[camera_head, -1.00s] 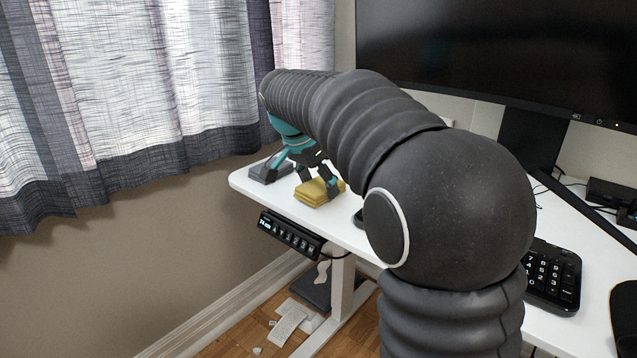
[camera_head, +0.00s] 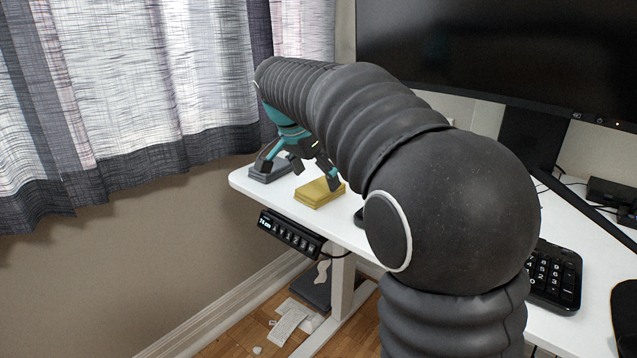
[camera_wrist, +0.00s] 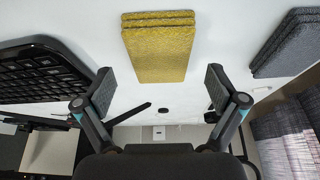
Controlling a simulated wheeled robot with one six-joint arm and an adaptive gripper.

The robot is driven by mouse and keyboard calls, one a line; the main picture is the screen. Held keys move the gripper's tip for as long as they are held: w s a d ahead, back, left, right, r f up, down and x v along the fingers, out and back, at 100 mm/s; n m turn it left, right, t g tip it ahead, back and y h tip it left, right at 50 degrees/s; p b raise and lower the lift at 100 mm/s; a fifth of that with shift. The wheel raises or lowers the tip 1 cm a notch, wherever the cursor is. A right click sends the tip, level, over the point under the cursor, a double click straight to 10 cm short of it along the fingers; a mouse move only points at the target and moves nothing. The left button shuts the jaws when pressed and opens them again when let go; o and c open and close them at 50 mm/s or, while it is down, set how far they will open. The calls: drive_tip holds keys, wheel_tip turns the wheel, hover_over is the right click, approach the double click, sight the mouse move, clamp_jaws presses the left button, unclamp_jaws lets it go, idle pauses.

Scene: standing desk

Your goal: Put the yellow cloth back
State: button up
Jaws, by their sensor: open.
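The yellow cloth (camera_head: 319,193), a folded stack, lies flat on the white desk near its left end. It also shows in the wrist view (camera_wrist: 158,50), ahead of the fingers and between their lines. My gripper (camera_head: 312,167) is open and empty, a little above the cloth and apart from it. Its spread fingers also show in the wrist view (camera_wrist: 161,92). A dark grey folded cloth (camera_head: 270,169) lies to the left of the yellow one, partly behind a finger; it shows at the right of the wrist view (camera_wrist: 290,45).
The white desk (camera_head: 350,237) is bare between the two cloths. A black keyboard (camera_wrist: 45,75) lies on the other side of the yellow cloth. A monitor (camera_head: 500,50) stands at the back. A control panel (camera_head: 291,234) hangs under the desk's front edge. Curtains (camera_head: 120,90) hang at left.

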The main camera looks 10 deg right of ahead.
drive_tip(key=p+v, duration=0.1)
drive_tip(key=v, duration=1)
drive_tip(key=shift+a, duration=0.2)
drive_tip(key=shift+r, duration=0.15)
drive_tip(key=s+d+f+n+t+y, duration=0.1)
drive_tip(key=s+f+n, duration=0.4)
drive_tip(key=s+f, duration=0.5)
drive_tip(key=s+d+f+n+t+y, duration=0.2)
drive_tip(key=s+f+n, duration=0.4)
drive_tip(key=s, duration=1.2)
wheel_tip(320, 180, down, 4)
drive_tip(key=shift+d+r+n+y, duration=0.15)
drive_tip(key=shift+d+n+y, duration=0.15)
drive_tip(key=shift+d, duration=0.5)
